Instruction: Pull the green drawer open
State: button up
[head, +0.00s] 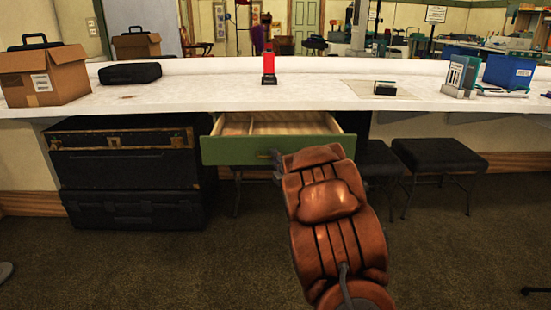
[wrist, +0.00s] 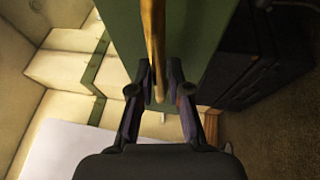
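The green drawer (head: 240,150) sits under the white counter and stands partly open, its pale wooden inside showing from above. Its brass-coloured handle (head: 264,155) is on the front panel, its right part hidden by my arm. In the wrist view the green front (wrist: 205,40) fills the upper middle and the handle (wrist: 156,40) runs upright in the picture between my fingers. My gripper (wrist: 160,65) is at the handle, one finger on each side, and looks closed on it. In the head view my gripper (head: 278,165) is mostly hidden behind my wrist.
Black cases (head: 125,170) are stacked left of the drawer. Black stools (head: 440,155) stand to its right. On the counter (head: 210,90) are a cardboard box (head: 45,75), a red object (head: 269,64) and a blue bin (head: 510,72). The floor in front is mostly clear.

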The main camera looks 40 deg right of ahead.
jog(key=shift+o, duration=0.2)
jog(key=shift+s+d, duration=0.15)
jog(key=shift+d, duration=0.05)
jog(key=v, duration=0.7)
jog(key=shift+s, duration=0.15)
jog(key=shift+a, duration=0.1)
dwell(0.4)
